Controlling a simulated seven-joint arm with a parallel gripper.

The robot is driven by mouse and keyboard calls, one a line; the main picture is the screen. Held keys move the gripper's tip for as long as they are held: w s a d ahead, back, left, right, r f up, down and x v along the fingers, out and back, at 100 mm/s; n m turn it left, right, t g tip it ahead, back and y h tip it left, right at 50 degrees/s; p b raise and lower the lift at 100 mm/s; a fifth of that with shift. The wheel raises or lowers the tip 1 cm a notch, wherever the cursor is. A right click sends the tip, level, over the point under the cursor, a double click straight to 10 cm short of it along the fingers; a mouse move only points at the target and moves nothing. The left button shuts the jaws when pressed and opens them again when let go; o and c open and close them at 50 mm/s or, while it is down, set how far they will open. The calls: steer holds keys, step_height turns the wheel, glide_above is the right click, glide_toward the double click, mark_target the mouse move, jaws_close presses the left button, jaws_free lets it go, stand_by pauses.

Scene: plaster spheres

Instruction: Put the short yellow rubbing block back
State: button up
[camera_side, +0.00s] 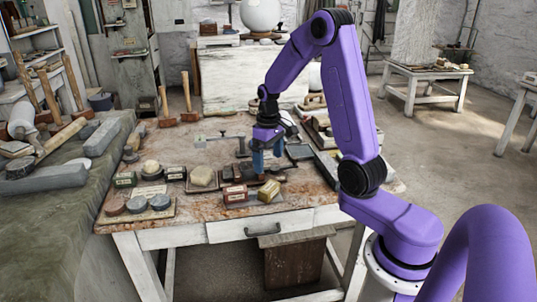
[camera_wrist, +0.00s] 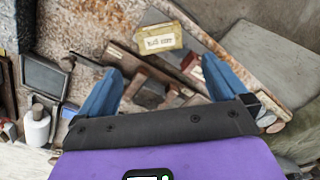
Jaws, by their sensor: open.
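A short yellow block (camera_side: 268,190) with a pale label lies near the front edge of the worktable (camera_side: 190,220), to the right of a red block (camera_side: 235,194). A yellow labelled block (camera_wrist: 161,40) also shows in the wrist view, just beyond and between my fingertips. My gripper (camera_side: 266,162) has its blue fingers pointing down, above and behind the yellow block in the side view. In the wrist view my gripper (camera_wrist: 162,65) is open, with nothing between the fingers. A brown wooden holder (camera_wrist: 150,88) with dark parts lies below them; my fingers partly hide this area in the side view.
A board with round discs (camera_side: 138,207) lies at the front left. Mallets (camera_side: 188,98) stand at the back. Dark flat trays (camera_side: 300,152) lie to the right of my gripper.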

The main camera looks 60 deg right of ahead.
steer(key=s+a+r+n, duration=0.3)
steer(key=s+a, duration=0.1)
steer(key=a, duration=0.4)
steer(key=s+a+r+n, duration=0.2)
steer(key=s+a+n, duration=0.15)
steer(key=a, duration=0.45)
steer(key=s+a+r+n, duration=0.1)
steer(key=s+n, duration=0.2)
steer(key=s, duration=0.6)
steer(key=s+a+n, duration=0.2)
steer(key=s+n, duration=0.1)
steer(key=s, duration=0.7)
steer(key=shift+a+r, duration=0.3)
steer(key=shift+r, duration=0.1)
